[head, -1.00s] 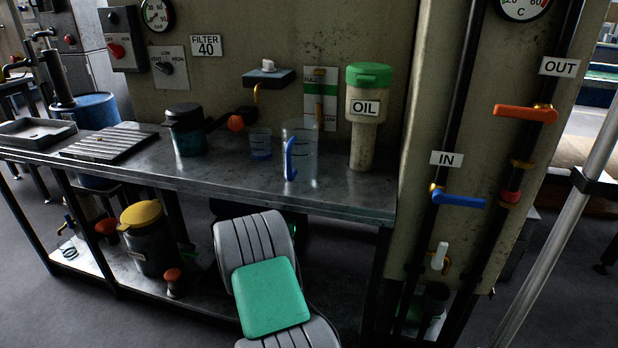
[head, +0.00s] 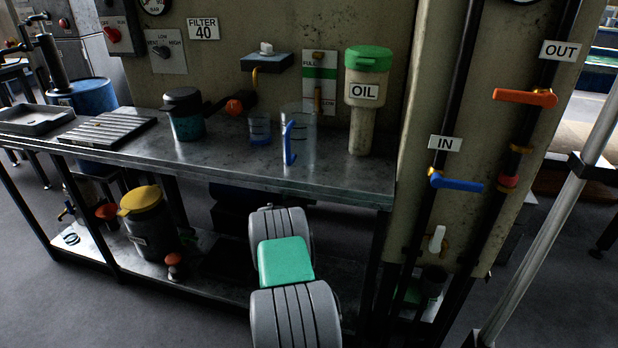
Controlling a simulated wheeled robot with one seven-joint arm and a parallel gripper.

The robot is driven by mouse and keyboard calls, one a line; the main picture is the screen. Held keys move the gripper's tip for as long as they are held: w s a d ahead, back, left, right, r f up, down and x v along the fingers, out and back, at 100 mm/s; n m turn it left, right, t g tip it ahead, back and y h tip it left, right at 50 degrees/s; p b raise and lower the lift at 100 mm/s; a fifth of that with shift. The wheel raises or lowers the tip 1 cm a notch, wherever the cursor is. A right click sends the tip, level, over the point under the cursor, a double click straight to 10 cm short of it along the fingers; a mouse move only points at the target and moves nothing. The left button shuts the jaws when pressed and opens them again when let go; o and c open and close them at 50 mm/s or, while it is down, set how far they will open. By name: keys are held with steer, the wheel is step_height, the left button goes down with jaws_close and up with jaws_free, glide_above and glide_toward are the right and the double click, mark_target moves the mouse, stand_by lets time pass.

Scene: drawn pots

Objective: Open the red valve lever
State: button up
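The orange-red valve lever (head: 525,97) is on the right pipe below the OUT label (head: 560,51). It lies level, crosswise to the steep pipe, with its free end to the left. A blue lever (head: 456,182) sits lower on the left pipe, under the IN label (head: 445,143), also crosswise, with its free end to the right. My grey and green arm links show at the bottom centre, left of both pipes and well apart from the levers. My gripper is not in view.
A metal bench (head: 230,165) spans the left, with an OIL bottle (head: 366,110), a clear jug (head: 300,135) and a dark jar (head: 186,115). A white-handled valve (head: 437,238) sits low by the pipes. A metal pole (head: 560,205) slants up the right side. Grey floor lies in front.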

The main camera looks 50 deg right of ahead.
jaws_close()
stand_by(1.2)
